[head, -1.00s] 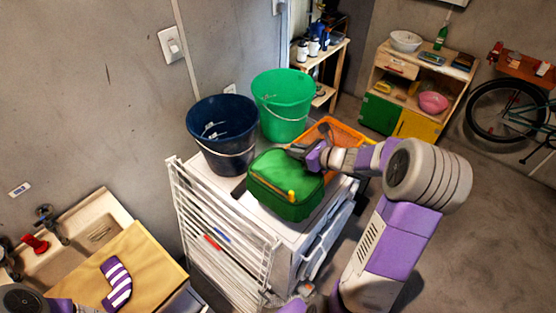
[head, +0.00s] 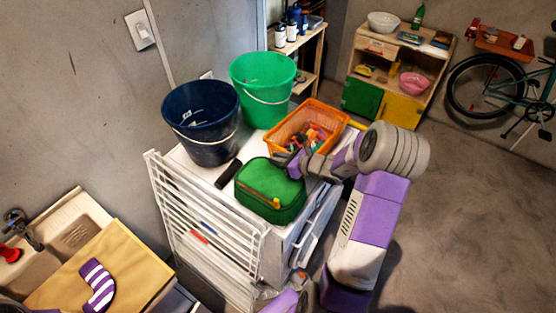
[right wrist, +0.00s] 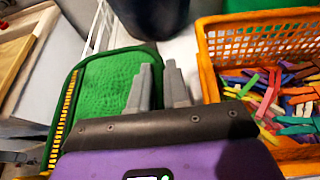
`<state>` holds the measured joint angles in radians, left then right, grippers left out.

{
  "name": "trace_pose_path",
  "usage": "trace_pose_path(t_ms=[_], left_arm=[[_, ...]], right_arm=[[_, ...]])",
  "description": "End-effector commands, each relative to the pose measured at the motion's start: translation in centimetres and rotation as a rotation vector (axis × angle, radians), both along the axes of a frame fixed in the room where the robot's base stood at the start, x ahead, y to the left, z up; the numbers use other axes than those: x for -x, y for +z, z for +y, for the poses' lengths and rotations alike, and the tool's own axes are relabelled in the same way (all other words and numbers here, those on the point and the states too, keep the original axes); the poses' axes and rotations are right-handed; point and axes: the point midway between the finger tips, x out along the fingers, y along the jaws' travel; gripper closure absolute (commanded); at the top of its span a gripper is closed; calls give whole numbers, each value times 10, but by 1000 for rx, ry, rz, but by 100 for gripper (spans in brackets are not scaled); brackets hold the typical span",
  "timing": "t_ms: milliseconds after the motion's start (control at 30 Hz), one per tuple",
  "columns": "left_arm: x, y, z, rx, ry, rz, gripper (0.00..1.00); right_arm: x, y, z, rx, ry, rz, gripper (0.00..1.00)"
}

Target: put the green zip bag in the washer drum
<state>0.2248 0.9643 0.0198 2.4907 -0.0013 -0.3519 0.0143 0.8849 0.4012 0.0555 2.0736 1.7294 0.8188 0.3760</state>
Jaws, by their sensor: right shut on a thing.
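The green zip bag (head: 268,188) is at the front part of the top of a white machine (head: 272,262), with a yellow tab on its side. Whether it rests there or hangs just above is unclear. My right gripper (head: 293,166) is shut on the bag's upper edge, on the orange basket's side. The right wrist view shows the fingers (right wrist: 159,72) close together over the green bag (right wrist: 105,85), with its yellow zip along the left. The washer drum's opening is not visible; the machine's front faces away to the right.
A navy bucket (head: 203,135), a green bucket (head: 262,95), an orange basket (head: 335,118) of coloured pegs and a black object (head: 228,174) are on top. A white rack (head: 200,235) stands along the left side. Open floor (head: 450,220) lies to the right.

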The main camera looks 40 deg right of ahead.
Motion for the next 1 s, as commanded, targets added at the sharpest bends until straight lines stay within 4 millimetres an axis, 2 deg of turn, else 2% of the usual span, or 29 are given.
trace_pose_path(t_ms=[367,400,533,900,1000], left_arm=[[0,-4,0,0,0,0,58],[0,-3,0,0,0,0,58],[0,-3,0,0,0,0,58],[0,1,0,0,0,0,58],[0,2,0,0,0,0,58]], right_arm=[[-1,-4,0,0,0,-3,100],[0,-4,0,1,0,-1,80],[0,-3,0,1,0,-1,60],[0,0,0,1,-1,-1,59],[11,5,-5,3,-4,-1,59]])
